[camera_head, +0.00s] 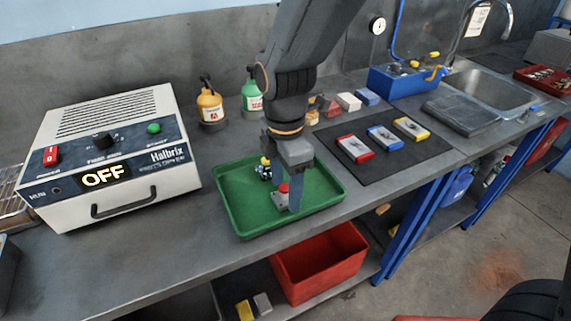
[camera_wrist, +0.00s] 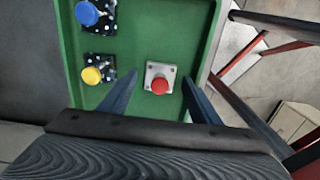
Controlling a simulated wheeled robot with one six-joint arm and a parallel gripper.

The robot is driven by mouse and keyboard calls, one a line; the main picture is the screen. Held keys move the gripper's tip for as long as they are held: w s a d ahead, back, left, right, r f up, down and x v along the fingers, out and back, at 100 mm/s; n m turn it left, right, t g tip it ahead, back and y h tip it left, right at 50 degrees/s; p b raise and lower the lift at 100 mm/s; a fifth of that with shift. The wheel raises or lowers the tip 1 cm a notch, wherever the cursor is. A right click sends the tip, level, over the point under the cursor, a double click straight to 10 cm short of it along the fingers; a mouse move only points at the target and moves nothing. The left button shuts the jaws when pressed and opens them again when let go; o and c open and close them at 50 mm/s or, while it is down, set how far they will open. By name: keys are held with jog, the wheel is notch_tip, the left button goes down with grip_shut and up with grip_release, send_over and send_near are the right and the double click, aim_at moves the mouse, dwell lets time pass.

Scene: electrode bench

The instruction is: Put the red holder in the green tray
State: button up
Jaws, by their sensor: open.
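The red holder (camera_head: 279,198), a pale metal plate with a red knob, is inside the green tray (camera_head: 242,227), near its front side. In the wrist view the red holder (camera_wrist: 152,72) appears flat on the tray floor. My gripper (camera_head: 291,205) reaches down into the tray beside it, partly hiding it in the head view. In the wrist view my gripper (camera_wrist: 148,82) is open, with the holder between its spread fingers and a gap on each side. A blue-knobbed holder (camera_wrist: 88,14) and a yellow-knobbed holder (camera_wrist: 93,75) stand in the tray to the left.
A white power supply (camera_head: 110,150) reading OFF stands left of the tray. Orange (camera_head: 210,105) and green (camera_head: 252,95) bottles stand behind it. A dark mat (camera_head: 385,157) with red, blue and yellow blocks lies to the right. A red bin (camera_head: 318,262) is below the bench.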

aim_at(285, 187)
notch_tip(285, 187, up, 11)
jog(key=b, duration=0.2)
jog(key=d+f+m, duration=0.2)
jog(key=d+m, duration=0.1)
jog(key=d, duration=0.1)
jog(key=w+d+f+m, duration=0.1)
jog(key=d+f+m, duration=0.1)
jog(key=d+m, duration=0.1)
jog(key=d+f+m, duration=0.2)
jog(key=d+m, duration=0.2)
jog(key=m, duration=0.1)
jog(key=shift+w+d+f, duration=0.1)
jog(key=shift+w+d, duration=0.2)
jog(key=shift+d, duration=0.05)
jog(key=s+d+f+m, duration=0.2)
jog(key=d+f+m, duration=0.1)
jog(key=d+m, duration=0.3)
jog(key=s+d+f+m, duration=0.1)
jog(key=d+f+m, duration=0.2)
jog(key=d+m, duration=0.3)
jog(key=shift+s+f+m+t, duration=0.15)
jog(key=shift+s+m+t, duration=0.25)
jog(key=shift+m, duration=0.3)
jog(key=shift+d, duration=0.1)
jog(key=shift+c, duration=0.4)
